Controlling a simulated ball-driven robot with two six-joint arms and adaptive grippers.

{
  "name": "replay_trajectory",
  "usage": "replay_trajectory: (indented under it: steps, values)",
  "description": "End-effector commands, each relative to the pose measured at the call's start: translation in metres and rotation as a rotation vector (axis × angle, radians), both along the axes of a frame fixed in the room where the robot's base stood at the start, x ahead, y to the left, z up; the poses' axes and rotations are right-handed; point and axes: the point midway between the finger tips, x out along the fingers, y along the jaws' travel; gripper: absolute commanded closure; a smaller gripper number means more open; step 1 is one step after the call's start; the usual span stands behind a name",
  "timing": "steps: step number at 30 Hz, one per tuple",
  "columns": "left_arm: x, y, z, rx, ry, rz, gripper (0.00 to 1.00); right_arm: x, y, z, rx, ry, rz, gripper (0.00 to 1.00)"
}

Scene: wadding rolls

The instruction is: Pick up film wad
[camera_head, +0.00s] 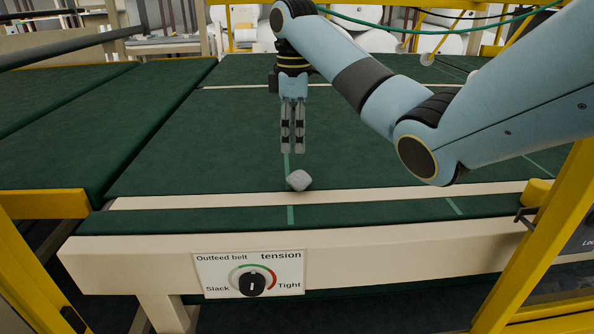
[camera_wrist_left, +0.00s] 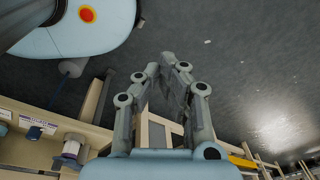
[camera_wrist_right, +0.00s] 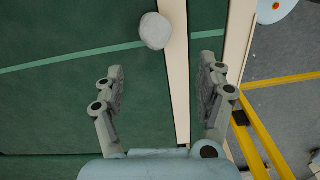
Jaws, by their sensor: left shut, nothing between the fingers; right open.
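The film wad (camera_head: 299,180) is a small pale grey lump on the green belt, close to the cream strip near the belt's front edge. It also shows in the right wrist view (camera_wrist_right: 155,31), ahead of the fingertips and between their lines. My right gripper (camera_head: 292,150) points down above the belt, just behind the wad and apart from it. Its fingers are open and empty in the right wrist view (camera_wrist_right: 160,75). My left gripper (camera_wrist_left: 176,68) is shut and empty, seen only in the left wrist view, over dark floor and a cream frame.
A cream front beam (camera_head: 400,250) carries an outfeed belt tension dial (camera_head: 252,284). Yellow guard posts (camera_head: 545,235) stand at the right, and a yellow block (camera_head: 537,192) sits near the belt's right front. The green belt (camera_head: 200,140) around the wad is clear.

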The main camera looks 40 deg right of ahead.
Motion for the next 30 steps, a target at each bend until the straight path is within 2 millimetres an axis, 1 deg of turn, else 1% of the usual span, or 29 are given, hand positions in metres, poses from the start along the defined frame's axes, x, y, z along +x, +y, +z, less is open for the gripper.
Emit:
replay_trajectory:
  steps: [5,9,10,14,17,21,24,27,30]
  values:
    - [-0.006,0.003,-0.016,0.004,0.008,-0.001,1.00,0.000,0.000,-0.016,0.001,0.002,0.001,0.27]
    - [-0.018,0.010,-0.036,0.011,0.027,-0.003,1.00,0.000,-0.001,-0.037,0.001,0.002,0.000,0.27]
    - [-0.021,0.011,-0.033,0.012,0.031,-0.003,1.00,-0.001,0.000,-0.041,0.002,0.004,0.000,0.27]
    - [-0.025,0.012,-0.033,0.015,0.039,-0.003,1.00,-0.001,-0.001,-0.055,0.001,0.002,0.000,0.27]
    - [-0.023,0.011,-0.031,0.013,0.035,-0.003,1.00,-0.002,-0.004,-0.065,0.001,0.004,-0.001,0.27]
    - [-0.014,0.009,-0.028,0.010,0.020,-0.003,1.00,-0.004,-0.011,-0.087,0.000,0.004,-0.001,0.27]
    - [-0.009,0.008,-0.028,0.009,0.012,-0.003,1.00,-0.004,-0.010,-0.101,0.001,0.004,0.000,0.27]
    - [-0.008,0.006,-0.028,0.007,0.011,-0.003,1.00,-0.004,-0.010,-0.108,0.000,0.001,0.001,0.27]
    - [-0.008,0.005,-0.028,0.006,0.012,-0.002,1.00,-0.003,-0.010,-0.108,-0.001,0.001,0.001,0.27]
